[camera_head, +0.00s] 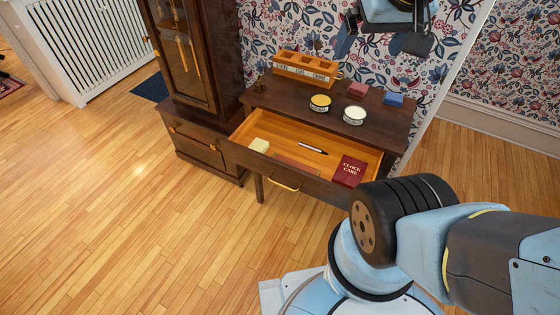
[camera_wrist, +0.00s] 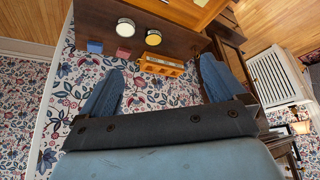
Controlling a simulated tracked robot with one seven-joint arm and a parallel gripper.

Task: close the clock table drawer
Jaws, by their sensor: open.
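The clock table (camera_head: 385,125) is dark wood and stands against the wallpapered wall. Its drawer (camera_head: 318,186) is pulled out toward the front, with its pale wood inside showing. A brass handle (camera_head: 283,186) sits on the drawer front. In the drawer lie a pale yellow block (camera_head: 259,145), a dark pen (camera_head: 313,149), a red "Clock Care" book (camera_head: 349,171) and a partly hidden reddish-brown flat thing (camera_head: 297,165). My gripper (camera_head: 378,42) is open and empty, raised above the back right of the table, apart from the drawer. The wrist view shows its two spread fingers (camera_wrist: 160,80) and part of the open drawer (camera_wrist: 185,12).
On the tabletop are a wooden compartment box (camera_head: 307,70), two round tins (camera_head: 320,103) (camera_head: 354,115), a red block (camera_head: 358,89) and a blue block (camera_head: 393,99). A tall glass-doored clock case (camera_head: 190,45) stands close left. The floor (camera_head: 130,220) at front left is clear.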

